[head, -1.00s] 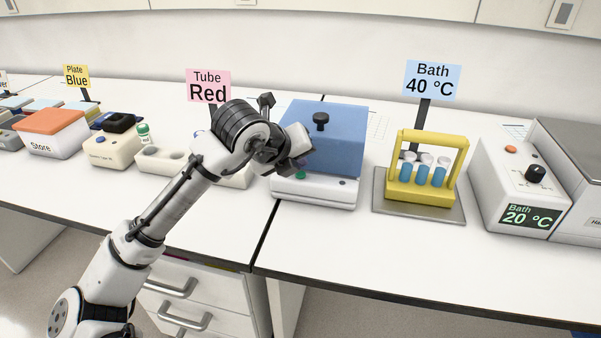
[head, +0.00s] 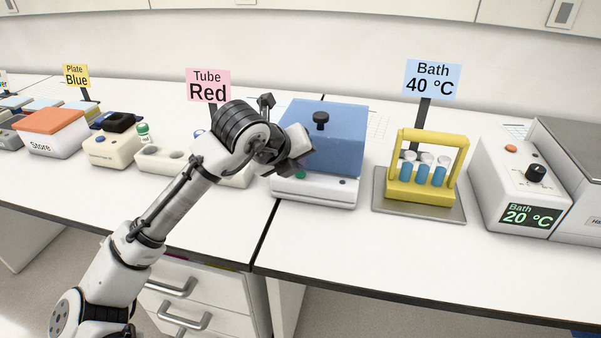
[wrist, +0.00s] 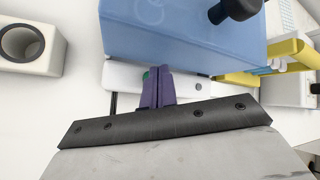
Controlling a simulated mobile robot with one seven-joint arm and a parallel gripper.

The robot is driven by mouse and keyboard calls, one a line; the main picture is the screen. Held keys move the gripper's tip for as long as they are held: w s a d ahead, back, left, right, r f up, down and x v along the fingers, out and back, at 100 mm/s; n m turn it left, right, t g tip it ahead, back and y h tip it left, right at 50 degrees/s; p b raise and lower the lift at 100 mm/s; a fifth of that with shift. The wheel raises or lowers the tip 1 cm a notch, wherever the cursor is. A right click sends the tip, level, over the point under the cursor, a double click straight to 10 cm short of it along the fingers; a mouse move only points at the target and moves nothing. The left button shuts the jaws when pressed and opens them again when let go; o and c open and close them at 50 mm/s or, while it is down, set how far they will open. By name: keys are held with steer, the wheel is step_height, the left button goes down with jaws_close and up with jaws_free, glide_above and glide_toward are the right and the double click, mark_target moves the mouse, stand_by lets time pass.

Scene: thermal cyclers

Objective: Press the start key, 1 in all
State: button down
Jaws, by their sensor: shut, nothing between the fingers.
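The thermal cycler (head: 314,194) has a white base and a blue lid (head: 322,135) with a black knob. On its front ledge is a green key (head: 300,174), which shows partly in the wrist view (wrist: 147,74) beside my fingertips. A small dark button (head: 343,183) sits to its right. My gripper (wrist: 158,85) has purple fingers, shut together and empty, over the cycler's front ledge next to the green key. The fingers cover part of the key, and I cannot tell whether they touch it. In the head view my wrist hides the fingertips.
A yellow rack (head: 425,195) with blue tubes stands on a grey plate to the right, near the bath unit (head: 520,190) reading 20 °C. A white block with wells (head: 165,160) stands to the left. The bench front is clear.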

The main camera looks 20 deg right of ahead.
mark_target(298, 179)
steer(key=shift+f, duration=0.3)
steer(key=shift+f+b, duration=0.4)
stand_by(0.5)
steer(key=shift+r, duration=0.1)
steer(key=shift+r+p, duration=0.7)
steer(key=shift+r, duration=0.05)
step_height(298, 179, up, 5)
steer(key=p, duration=0.4)
stand_by(0.8)
